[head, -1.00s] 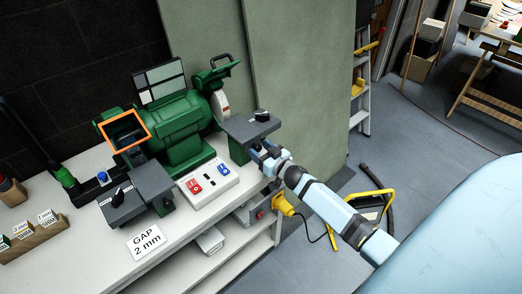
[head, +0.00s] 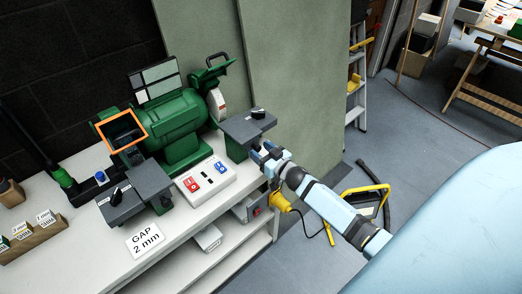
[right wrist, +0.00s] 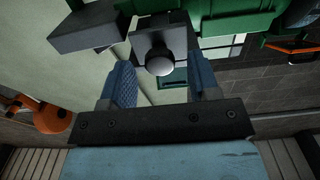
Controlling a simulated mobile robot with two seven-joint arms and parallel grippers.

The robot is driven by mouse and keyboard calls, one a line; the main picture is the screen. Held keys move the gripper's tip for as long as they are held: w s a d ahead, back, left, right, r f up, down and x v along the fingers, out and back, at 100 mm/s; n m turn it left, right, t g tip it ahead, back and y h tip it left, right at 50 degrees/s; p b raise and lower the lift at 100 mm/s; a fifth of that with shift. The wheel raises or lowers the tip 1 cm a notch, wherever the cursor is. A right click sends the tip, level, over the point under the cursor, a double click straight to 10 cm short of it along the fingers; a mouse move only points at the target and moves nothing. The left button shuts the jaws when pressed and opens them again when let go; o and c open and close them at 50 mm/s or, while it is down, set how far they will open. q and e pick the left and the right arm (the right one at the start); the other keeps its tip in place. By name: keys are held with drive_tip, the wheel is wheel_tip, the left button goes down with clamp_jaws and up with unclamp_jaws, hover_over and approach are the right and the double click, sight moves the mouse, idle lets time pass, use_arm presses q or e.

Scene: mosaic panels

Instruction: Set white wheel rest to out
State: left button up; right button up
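The green bench grinder (head: 182,122) stands on the white bench. Its white wheel (head: 217,103) is at the right end. The white wheel's rest, a dark grey plate (head: 240,129) with a black knob (head: 258,114) on top, sits in front of that wheel. My right gripper (head: 262,154) is just below the front edge of this rest. In the right wrist view its two blue fingers (right wrist: 163,88) are apart, with a round silver knob (right wrist: 159,63) on a dark block showing between and beyond them. I cannot tell whether they touch it. My left gripper is out of view.
A white switch box (head: 205,180) with red and blue buttons lies left of my right gripper. A second grey rest (head: 150,179), a "GAP 2 mm" card (head: 145,239) and a wooden block holder (head: 35,240) are further left.

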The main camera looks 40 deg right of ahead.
drive_tip(key=shift+s+f, duration=0.1)
drive_tip(key=shift+s, duration=0.4)
drive_tip(key=s+d+b, duration=0.1)
drive_tip(key=s, duration=1.1)
drive_tip(key=shift+s, duration=0.4)
drive_tip(key=s+a+f+g+p, duration=0.1)
drive_tip(key=s+a, duration=0.3)
drive_tip(key=a, duration=0.4)
drive_tip(key=s+a+f+n+g+y+p, duration=0.1)
drive_tip(key=s+a+g+p, duration=0.1)
drive_tip(key=s+a, duration=0.3)
drive_tip(key=s+a+f+n+g+p, duration=0.1)
drive_tip(key=s+a+g, duration=0.3)
drive_tip(key=a, duration=0.6)
drive_tip(key=shift+s+a+f+y+p, duration=0.2)
drive_tip(key=shift+s+a+y+p, duration=0.15)
drive_tip(key=shift+p, duration=0.3)
drive_tip(key=shift+w, duration=0.1)
